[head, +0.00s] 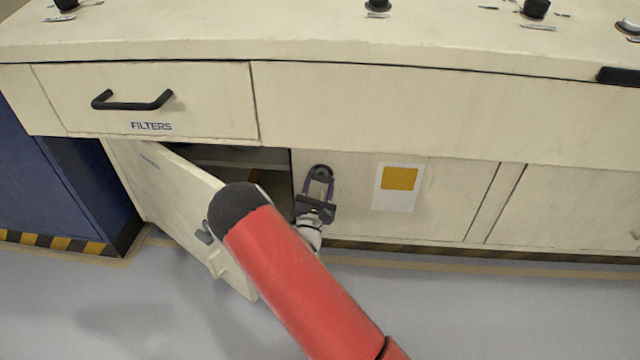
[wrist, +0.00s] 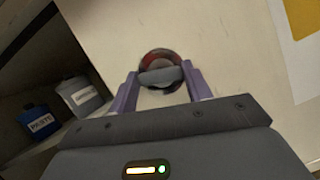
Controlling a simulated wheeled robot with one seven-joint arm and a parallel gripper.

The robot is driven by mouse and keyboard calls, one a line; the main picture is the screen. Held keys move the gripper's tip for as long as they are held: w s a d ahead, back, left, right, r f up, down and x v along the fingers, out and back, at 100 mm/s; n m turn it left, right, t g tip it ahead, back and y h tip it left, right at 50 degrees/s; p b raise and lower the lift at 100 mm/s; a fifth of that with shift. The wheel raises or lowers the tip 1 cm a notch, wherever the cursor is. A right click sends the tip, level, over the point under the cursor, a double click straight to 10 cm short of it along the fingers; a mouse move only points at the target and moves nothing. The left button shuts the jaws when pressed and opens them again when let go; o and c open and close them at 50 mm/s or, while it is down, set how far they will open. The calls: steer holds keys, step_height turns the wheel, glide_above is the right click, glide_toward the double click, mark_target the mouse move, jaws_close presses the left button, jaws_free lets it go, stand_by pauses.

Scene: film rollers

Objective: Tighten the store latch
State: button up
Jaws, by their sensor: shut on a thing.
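The latch (wrist: 160,60) is a round dark and red disc with a grey bar handle, on the cream cabinet front beside the open compartment. My gripper (head: 320,174) is at the cabinet face, just right of the door opening. It also shows in the wrist view (wrist: 161,78), its two purple-grey fingers on either side of the grey bar, shut on it. In the head view the latch is mostly hidden by the fingers. The cabinet door (head: 180,195) stands open, swung out to the left, with a dark handle on it. My arm covers part of the door.
Inside the open compartment are a blue bottle labelled PARTS (wrist: 40,122) and a grey bottle (wrist: 82,97). A FILTERS drawer (head: 190,95) is shut above. A yellow-and-white label (head: 399,180) is right of my gripper. The floor in front is clear.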

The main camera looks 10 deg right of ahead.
steer(key=m+g+h, duration=0.1)
steer(key=m, duration=0.1)
steer(key=m+h, duration=0.1)
steer(key=m, duration=0.2)
steer(key=shift+a+g, duration=0.1)
steer(key=shift+g, duration=0.3)
steer(key=m+g, duration=0.1)
steer(key=m, duration=0.1)
steer(key=m+b, duration=0.1)
steer(key=m, duration=0.1)
steer(key=shift+w+m+g+h, duration=0.1)
steer(key=shift+m+g+h, duration=0.3)
steer(key=m+g+b, duration=0.1)
steer(key=m+b, duration=0.1)
steer(key=m, duration=0.2)
steer(key=shift+a+g+b, duration=0.1)
steer(key=shift+g+b, duration=0.2)
steer(key=shift+r+m+g+b, duration=0.2)
steer(key=shift+m+g+b, duration=0.3)
steer(key=shift+m+b, duration=0.75)
steer(key=shift+m+y, duration=0.3)
steer(key=shift+m, duration=0.05)
steer(key=o, duration=1)
